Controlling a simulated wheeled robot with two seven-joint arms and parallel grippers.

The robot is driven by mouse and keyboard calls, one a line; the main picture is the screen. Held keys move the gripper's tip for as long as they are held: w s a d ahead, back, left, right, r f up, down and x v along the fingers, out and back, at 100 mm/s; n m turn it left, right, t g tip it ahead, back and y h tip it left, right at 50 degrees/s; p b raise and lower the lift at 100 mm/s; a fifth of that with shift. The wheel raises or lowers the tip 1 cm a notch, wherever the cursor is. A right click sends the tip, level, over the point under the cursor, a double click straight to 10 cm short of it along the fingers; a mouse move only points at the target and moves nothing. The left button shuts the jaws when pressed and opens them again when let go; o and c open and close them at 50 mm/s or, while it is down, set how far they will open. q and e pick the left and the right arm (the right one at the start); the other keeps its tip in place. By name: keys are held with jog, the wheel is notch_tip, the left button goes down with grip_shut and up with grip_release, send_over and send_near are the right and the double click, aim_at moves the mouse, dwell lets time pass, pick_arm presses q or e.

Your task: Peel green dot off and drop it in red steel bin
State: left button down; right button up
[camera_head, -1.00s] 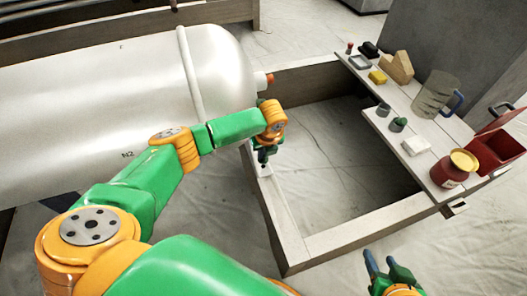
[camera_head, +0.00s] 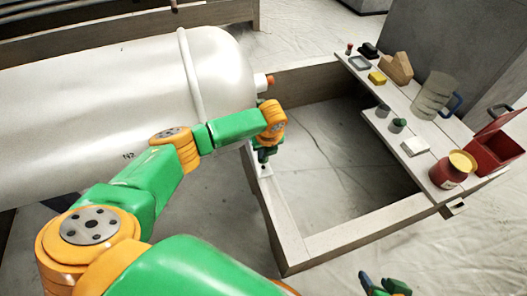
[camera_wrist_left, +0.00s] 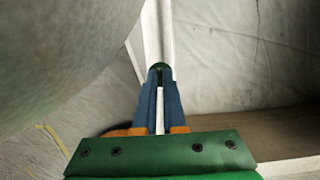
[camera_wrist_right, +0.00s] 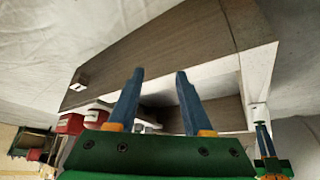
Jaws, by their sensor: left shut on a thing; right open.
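My left gripper (camera_head: 264,158) is near the rounded end of the white tank (camera_head: 100,100), above the wooden frame's near-left beam. In the left wrist view its fingers (camera_wrist_left: 160,85) are shut on a small dark green piece, the green dot (camera_wrist_left: 159,68), at the fingertips. The red steel bin (camera_head: 497,150) stands at the right end of the plank shelf with its lid raised, far from that gripper. My right gripper (camera_head: 385,284) is at the bottom edge of the head view. Its fingers (camera_wrist_right: 160,80) are apart and empty in the right wrist view.
The shelf (camera_head: 432,172) holds a red jar with a yellow lid (camera_head: 455,170), a grey jug (camera_head: 435,95), a wooden block (camera_head: 397,67), a yellow block (camera_head: 377,77) and small pots. The wooden frame (camera_head: 345,237) encloses open sheeted floor.

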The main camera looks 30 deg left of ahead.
pick_arm(q)
jog(key=shift+r, duration=0.15)
pick_arm(e)
jog(key=shift+s+d+f+g, duration=0.15)
jog(key=shift+s+f+g, duration=0.2)
jog(key=shift+s, duration=0.35)
jog(key=shift+s+d+f+g, duration=0.1)
jog(key=shift+s+f+g, duration=0.1)
jog(key=shift+s+g, duration=0.35)
jog(key=shift+s, duration=0.1)
pick_arm(q)
jog(key=shift+r+p, duration=0.1)
jog(key=shift+p, duration=0.2)
notch_tip(320, 180, up, 4)
jog(key=p, duration=0.5)
pick_arm(e)
jog(key=r, duration=0.5)
jog(key=shift+w+r, duration=0.2)
dwell(0.5)
